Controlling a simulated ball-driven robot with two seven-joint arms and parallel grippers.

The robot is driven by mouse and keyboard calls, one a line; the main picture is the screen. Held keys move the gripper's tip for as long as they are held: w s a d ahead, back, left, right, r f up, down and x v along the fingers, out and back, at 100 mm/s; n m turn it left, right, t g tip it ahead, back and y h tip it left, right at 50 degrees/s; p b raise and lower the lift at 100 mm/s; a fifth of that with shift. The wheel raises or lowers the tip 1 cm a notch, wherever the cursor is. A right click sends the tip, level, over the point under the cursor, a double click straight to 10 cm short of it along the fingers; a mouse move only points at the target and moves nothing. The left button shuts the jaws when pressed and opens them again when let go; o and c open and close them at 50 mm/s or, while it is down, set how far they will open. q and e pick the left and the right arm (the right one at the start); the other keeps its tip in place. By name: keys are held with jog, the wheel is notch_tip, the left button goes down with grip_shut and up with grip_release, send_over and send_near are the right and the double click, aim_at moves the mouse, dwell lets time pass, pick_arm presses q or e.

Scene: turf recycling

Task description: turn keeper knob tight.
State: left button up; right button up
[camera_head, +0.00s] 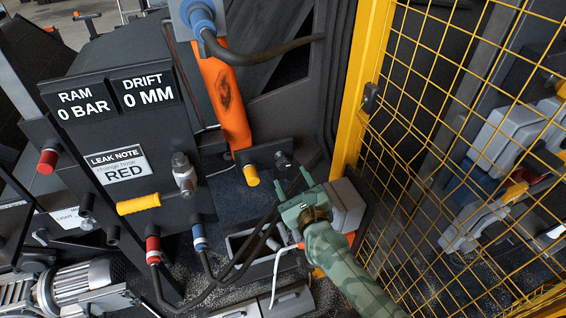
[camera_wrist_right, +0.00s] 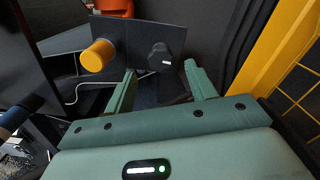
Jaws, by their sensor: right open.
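A black lobed knob (camera_head: 283,160) with a small white mark sits on a dark plate (camera_head: 262,154); I take it to be the keeper knob. It also shows in the right wrist view (camera_wrist_right: 160,57), at the upper middle. A yellow cylindrical knob (camera_head: 251,175) is beside it on the same plate, to its left in the right wrist view (camera_wrist_right: 98,56). My right gripper (camera_head: 291,184) is open and empty, its two green fingers pointing at the black knob. The fingertips look short of the knob, one to each side. My left gripper is not in view.
A yellow post and mesh fence (camera_head: 452,120) stand close on the right. Dark hoses (camera_head: 240,270) and a white cable (camera_head: 277,268) run near my right gripper. An orange cylinder (camera_head: 225,100) rises behind the plate.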

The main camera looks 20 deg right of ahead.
aim_at(285, 166)
jog(key=w+b, duration=0.1)
jog(key=w, duration=0.6)
jog(key=shift+a, duration=0.1)
jog(key=c, duration=1)
